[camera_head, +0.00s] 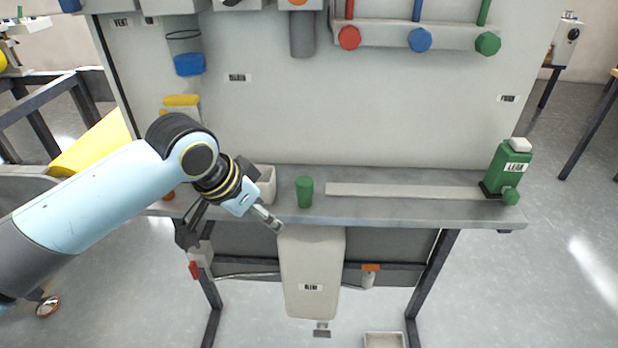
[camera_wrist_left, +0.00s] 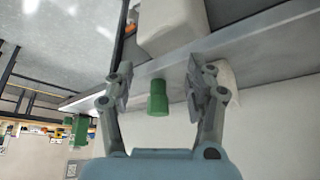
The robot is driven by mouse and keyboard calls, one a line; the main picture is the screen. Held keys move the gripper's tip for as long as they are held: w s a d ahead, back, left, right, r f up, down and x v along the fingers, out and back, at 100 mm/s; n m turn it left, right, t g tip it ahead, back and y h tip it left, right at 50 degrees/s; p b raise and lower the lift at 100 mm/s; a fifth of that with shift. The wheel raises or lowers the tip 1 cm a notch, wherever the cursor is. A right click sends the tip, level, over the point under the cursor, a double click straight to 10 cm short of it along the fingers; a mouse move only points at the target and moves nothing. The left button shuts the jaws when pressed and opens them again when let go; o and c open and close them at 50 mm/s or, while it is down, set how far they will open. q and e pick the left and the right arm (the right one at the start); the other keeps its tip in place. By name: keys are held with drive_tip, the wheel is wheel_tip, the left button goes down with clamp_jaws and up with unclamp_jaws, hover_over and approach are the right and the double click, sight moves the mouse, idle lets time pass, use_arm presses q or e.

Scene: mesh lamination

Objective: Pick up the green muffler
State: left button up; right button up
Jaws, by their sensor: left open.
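The green muffler (camera_head: 304,192) is a short green cylinder standing upright on the grey shelf, left of its middle. My left gripper (camera_head: 265,218) is to the left of the muffler in the head view, near the shelf's front edge and apart from it. In the left wrist view the muffler (camera_wrist_left: 158,98) shows in the gap between the two fingers of the left gripper (camera_wrist_left: 160,80). The fingers are spread, empty, and not visibly touching the muffler. My right gripper is in neither view.
The grey shelf (camera_head: 410,210) carries a white bin (camera_head: 266,184) left of the muffler, a pale flat bar (camera_head: 405,191) to its right and a green LEAK device (camera_head: 510,168) at the right end. A beige tank (camera_head: 312,265) hangs below the front edge. A panel (camera_head: 350,110) stands behind.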

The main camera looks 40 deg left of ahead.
use_arm(q)
drive_tip(key=m, duration=0.1)
approach(304, 181)
drive_tip(key=s+f, duration=0.2)
drive_tip(key=s, duration=0.1)
drive_tip(key=shift+t+h, duration=0.5)
drive_tip(key=w+f, duration=0.3)
drive_tip(key=shift+w+a, duration=0.2)
drive_tip(key=shift+w, duration=0.05)
drive_tip(key=x, duration=0.4)
drive_tip(key=w+x, duration=0.1)
drive_tip(key=x, duration=0.1)
drive_tip(key=shift+d+r, duration=0.1)
drive_tip(key=shift+r, duration=0.3)
clamp_jaws()
drive_tip(key=shift+r, duration=0.1)
